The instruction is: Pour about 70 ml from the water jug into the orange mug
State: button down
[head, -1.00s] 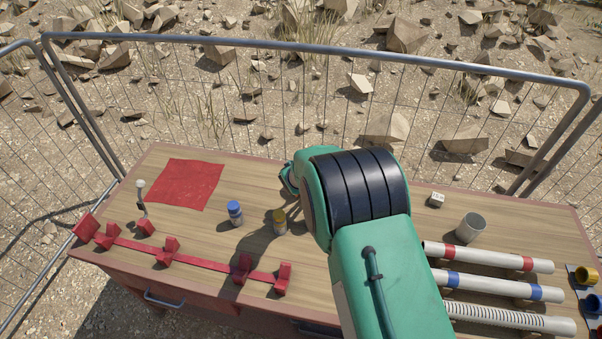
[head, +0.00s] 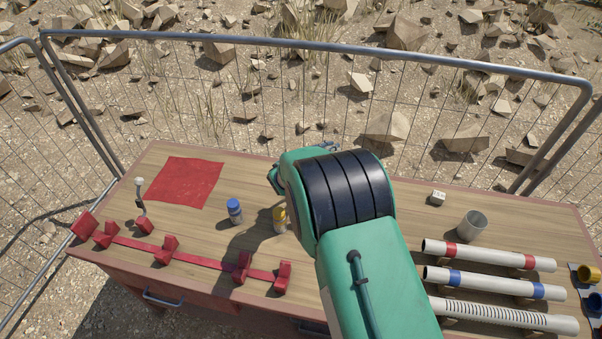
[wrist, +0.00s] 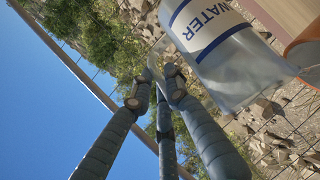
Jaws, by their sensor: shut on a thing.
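The water jug (wrist: 235,70) is a clear vessel with a white label, a blue band and the word WATER. It fills the upper middle of the wrist view, cut off by the top edge. My gripper (wrist: 158,72) is shut, its dark fingers meeting beside the jug; the grip point is partly hidden. The jug looks tilted against the fence rail, but the camera is rolled, so I cannot tell how far. My arm hides jug and mug in the head view.
On the bench (head: 390,205) are a blue-capped jar (head: 235,211), a yellow jar (head: 280,219), a grey cup (head: 472,224), several pipes (head: 490,255) and a red rack (head: 180,255). A red cloth (head: 184,182) lies back left. A wire fence (head: 300,48) stands behind.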

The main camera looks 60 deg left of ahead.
jog(key=shift+s+a+r+n+t+b, duration=0.2)
jog(key=shift+s+b, duration=0.15)
jog(key=shift+b, duration=0.15)
jog(key=shift+s+a+r+n+t+b, duration=0.1)
jog(key=shift+s+a+r+t+b, duration=0.1)
jog(key=shift+s+b, duration=0.2)
dwell(1.4)
jog(key=shift+w+d, duration=0.1)
jog(key=shift+w, duration=0.05)
jog(key=shift+w+d+f+g+p, duration=0.15)
jog(key=shift+w+d+g+p, duration=0.25)
jog(key=shift+p, duration=0.45)
jog(key=shift+w+d+f+m+g+p, duration=0.2)
jog(key=shift+w+f+m+p, duration=0.15)
jog(key=shift+w+p, duration=0.25)
jog(key=shift+w+d+f+m+g+p, duration=0.15)
jog(key=shift+w+f+m+g+p, duration=0.1)
jog(key=shift+w+f+p, duration=0.3)
jog(key=shift+w+f+b, duration=0.15)
jog(key=shift+b, duration=0.4)
jog(key=b, duration=0.1)
jog(key=w+f+m+g+b, duration=0.1)
jog(key=shift+d+f+b, duration=0.15)
jog(key=shift+d+b, duration=0.15)
jog(key=shift+b, duration=0.05)
jog(key=shift+s, duration=0.1)
